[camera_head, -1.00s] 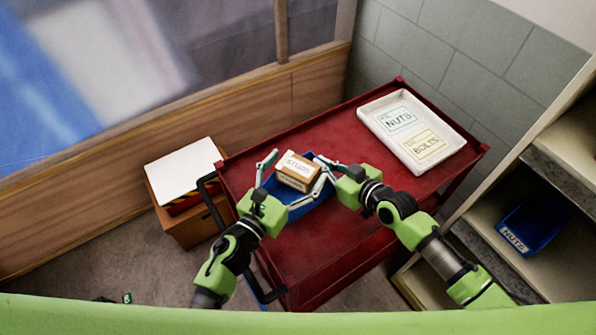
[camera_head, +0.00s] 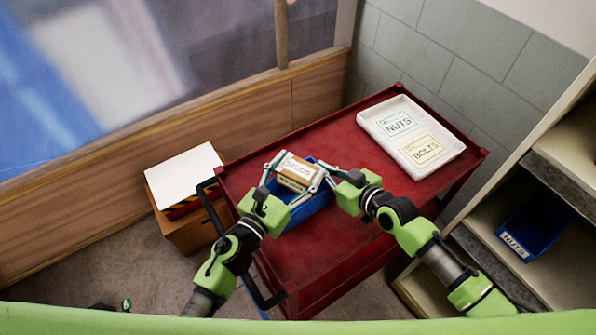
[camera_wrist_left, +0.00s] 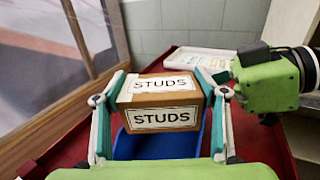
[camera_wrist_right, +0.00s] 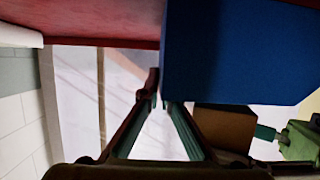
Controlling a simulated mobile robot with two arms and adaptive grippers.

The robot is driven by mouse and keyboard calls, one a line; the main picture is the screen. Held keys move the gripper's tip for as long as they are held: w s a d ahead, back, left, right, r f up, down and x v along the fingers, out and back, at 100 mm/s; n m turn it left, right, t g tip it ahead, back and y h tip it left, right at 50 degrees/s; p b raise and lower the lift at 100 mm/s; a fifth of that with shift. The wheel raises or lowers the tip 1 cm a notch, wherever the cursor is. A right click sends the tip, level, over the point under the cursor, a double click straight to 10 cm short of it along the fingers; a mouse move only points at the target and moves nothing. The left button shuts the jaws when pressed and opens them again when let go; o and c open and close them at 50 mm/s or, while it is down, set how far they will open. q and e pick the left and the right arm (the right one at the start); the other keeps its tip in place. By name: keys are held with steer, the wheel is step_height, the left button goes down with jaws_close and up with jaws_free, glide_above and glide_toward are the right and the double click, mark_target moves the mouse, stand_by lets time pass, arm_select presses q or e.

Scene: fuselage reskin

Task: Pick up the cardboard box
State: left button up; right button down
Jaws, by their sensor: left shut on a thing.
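The cardboard box (camera_head: 297,172), brown with white STUDS labels, is over the blue bin (camera_head: 312,209) on the red cart in the head view. My left gripper (camera_head: 295,168) is shut on it, one finger along each side. The left wrist view shows the box (camera_wrist_left: 166,101) between the fingers, with blue bin below it. Whether the box is clear of the bin I cannot tell. My right gripper (camera_head: 328,176) is at the bin's right side. In the right wrist view its fingertips (camera_wrist_right: 160,94) are close together at the edge of the blue bin (camera_wrist_right: 235,50); their grip is unclear.
A white tray (camera_head: 443,166) with NUTS and BOLTS labels lies on the red cart (camera_head: 345,255) at the back right. A brown box with a white top (camera_head: 184,174) stands left of the cart. Shelves at right hold a blue NUTS bin (camera_head: 535,225).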

mark_target(298, 169)
arm_select(q)
step_height(298, 169, up, 9)
stand_by(0.5)
steer(key=shift+r, duration=0.4)
steer(key=shift+f, duration=5)
steer(key=shift+f, duration=0.1)
steer(key=shift+f, duration=0.25)
steer(key=o, duration=1.6)
steer(key=shift+s+f, duration=0.1)
steer(key=shift+f, duration=0.05)
steer(key=shift+o, duration=0.2)
